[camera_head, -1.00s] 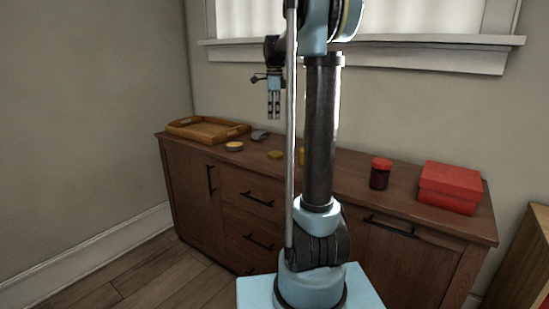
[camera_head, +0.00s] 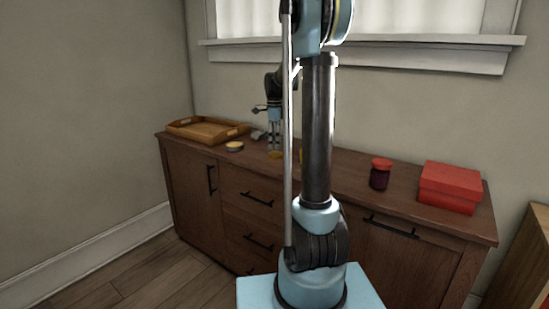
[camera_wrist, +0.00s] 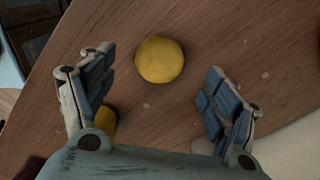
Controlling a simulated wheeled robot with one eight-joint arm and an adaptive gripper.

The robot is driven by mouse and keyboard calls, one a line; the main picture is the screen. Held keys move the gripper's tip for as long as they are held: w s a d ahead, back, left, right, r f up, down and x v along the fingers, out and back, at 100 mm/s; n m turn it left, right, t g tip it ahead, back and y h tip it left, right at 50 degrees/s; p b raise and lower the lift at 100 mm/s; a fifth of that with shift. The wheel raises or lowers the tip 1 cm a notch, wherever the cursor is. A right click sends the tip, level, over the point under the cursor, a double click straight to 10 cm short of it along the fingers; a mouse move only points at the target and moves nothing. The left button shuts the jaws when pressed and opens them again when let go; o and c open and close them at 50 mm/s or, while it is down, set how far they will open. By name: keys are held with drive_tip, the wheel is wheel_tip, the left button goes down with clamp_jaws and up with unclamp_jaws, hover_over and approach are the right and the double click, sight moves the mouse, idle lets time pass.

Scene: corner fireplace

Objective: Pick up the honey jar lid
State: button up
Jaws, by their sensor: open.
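The honey jar lid looks like a small round yellow disc (camera_wrist: 159,59), flat on the wooden cabinet top. In the head view the lid (camera_head: 274,156) shows just below my fingertips. My gripper (camera_head: 274,147) points down over it, open and empty. In the wrist view my gripper (camera_wrist: 159,62) has its two fingers spread to either side of the lid, with clear gaps on both sides. A yellow object (camera_wrist: 104,121), perhaps the honey jar, is partly hidden by the left finger. In the head view it shows only as a sliver (camera_head: 301,157) behind my arm.
On the cabinet top (camera_head: 345,172), a wooden tray (camera_head: 190,133), a small round tin (camera_head: 234,147) and a grey object (camera_head: 257,134) stand left. A dark jar with a red lid (camera_head: 380,174) and a red box (camera_head: 450,186) stand right. The wall is behind.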

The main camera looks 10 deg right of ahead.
sight(275, 153)
wheel_tip(275, 153, down, 5)
drive_tip(key=shift+d+r, duration=0.1)
drive_tip(key=shift+d, duration=0.05)
drive_tip(key=c, duration=0.8)
